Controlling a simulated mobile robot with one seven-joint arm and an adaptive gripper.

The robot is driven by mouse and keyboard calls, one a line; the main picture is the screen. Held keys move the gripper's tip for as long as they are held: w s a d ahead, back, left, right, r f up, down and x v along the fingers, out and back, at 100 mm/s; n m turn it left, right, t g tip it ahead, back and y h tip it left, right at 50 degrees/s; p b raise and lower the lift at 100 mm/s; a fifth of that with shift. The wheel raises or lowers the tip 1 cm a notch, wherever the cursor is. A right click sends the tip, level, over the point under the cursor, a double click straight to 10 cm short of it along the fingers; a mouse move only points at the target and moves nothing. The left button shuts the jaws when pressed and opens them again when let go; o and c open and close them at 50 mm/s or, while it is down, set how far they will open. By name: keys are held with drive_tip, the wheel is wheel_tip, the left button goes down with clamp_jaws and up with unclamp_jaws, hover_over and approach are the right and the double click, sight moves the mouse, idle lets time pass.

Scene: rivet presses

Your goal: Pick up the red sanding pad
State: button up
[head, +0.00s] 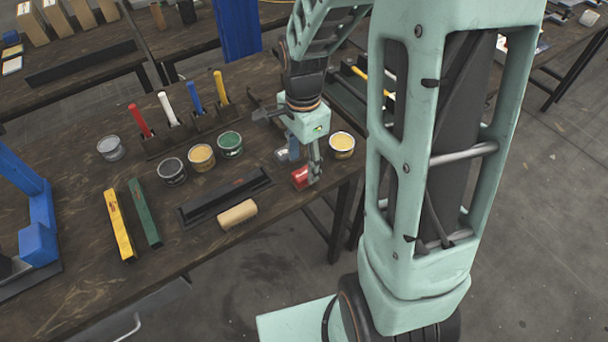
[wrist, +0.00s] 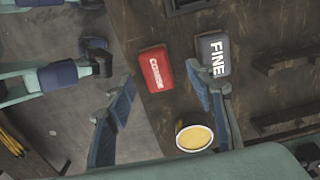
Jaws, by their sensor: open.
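The red sanding pad (head: 299,178) lies on the dark wooden table near its right front edge. In the wrist view the red pad (wrist: 155,70) shows white lettering that seems to read "COARSE". My gripper (head: 312,170) points down close over the pad in the head view and hides part of it. In the wrist view the gripper (wrist: 160,75) is open, one finger on each side of the pad in the picture, with nothing held. Contact with the table cannot be told.
A grey pad (wrist: 211,54) marked "FINE" lies beside the red one, close to the right finger. An open can of yellow paint (head: 342,142) stands to the right. A tan roller-like block (head: 238,214) and a dark long tray (head: 225,197) lie to the left.

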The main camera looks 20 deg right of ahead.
sight(305, 172)
drive_tip(key=f, duration=0.4)
drive_tip(key=shift+s+d, duration=0.1)
drive_tip(key=shift+s, duration=0.1)
drive_tip(key=c, duration=1.3)
drive_tip(key=shift+r, duration=0.1)
